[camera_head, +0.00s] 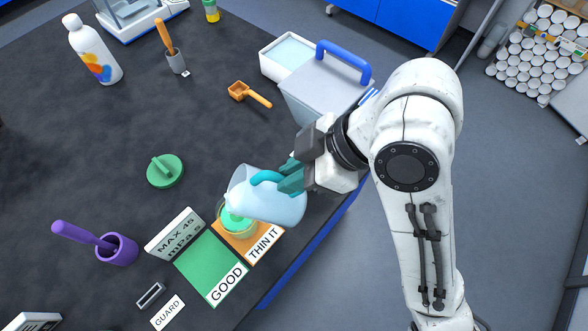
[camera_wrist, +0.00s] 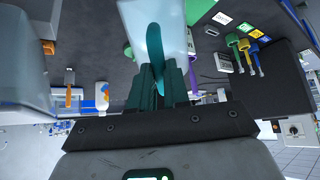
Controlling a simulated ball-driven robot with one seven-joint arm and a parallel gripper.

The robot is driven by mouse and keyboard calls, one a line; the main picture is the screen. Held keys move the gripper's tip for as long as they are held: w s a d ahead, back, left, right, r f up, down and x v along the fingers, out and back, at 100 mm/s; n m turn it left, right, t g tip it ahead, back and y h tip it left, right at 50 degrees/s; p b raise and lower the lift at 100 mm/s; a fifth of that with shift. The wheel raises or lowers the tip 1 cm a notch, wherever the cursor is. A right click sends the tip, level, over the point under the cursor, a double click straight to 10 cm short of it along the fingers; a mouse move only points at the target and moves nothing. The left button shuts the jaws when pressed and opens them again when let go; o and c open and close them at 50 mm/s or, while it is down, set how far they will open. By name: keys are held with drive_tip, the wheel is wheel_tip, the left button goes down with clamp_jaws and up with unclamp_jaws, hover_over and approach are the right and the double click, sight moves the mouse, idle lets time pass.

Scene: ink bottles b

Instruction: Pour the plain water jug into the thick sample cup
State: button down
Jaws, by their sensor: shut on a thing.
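My gripper (camera_head: 290,178) is shut on the teal handle (camera_head: 266,176) of a clear, pale blue water jug (camera_head: 275,202). The jug is tilted with its mouth toward the left, over a cup (camera_head: 222,228) holding green liquid. The cup stands on the orange pad labelled THIN IT (camera_head: 262,243), and the jug hides part of it. Whether water is flowing cannot be made out. In the wrist view the jug (camera_wrist: 150,25) is in front of my gripper (camera_wrist: 160,85), with the teal fingers around its handle.
A green lid (camera_head: 165,171), orange scoop (camera_head: 249,94), purple holder (camera_head: 117,249) and blue-handled container (camera_head: 318,88) stand around. The table's middle left is clear.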

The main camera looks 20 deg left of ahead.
idle(0.5)
drive_tip(key=shift+d+f, duration=0.15)
drive_tip(key=shift+f, duration=0.05)
drive_tip(key=shift+w+d+f+g+y+b, duration=0.15)
drive_tip(key=shift+d+f+y+b, duration=0.2)
drive_tip(key=shift+y+b, duration=0.15)
drive_tip(key=shift+w+d+f+g+y+b, duration=0.15)
drive_tip(key=shift+d+f+y+b, duration=0.1)
drive_tip(key=shift+d+y+b, duration=0.25)
drive_tip(key=shift+d+f+y, duration=0.1)
drive_tip(key=shift+f+y, duration=0.05)
drive_tip(key=shift+y, duration=0.35)
drive_tip(key=shift+d+y, duration=0.1)
drive_tip(key=shift+y, duration=0.3)
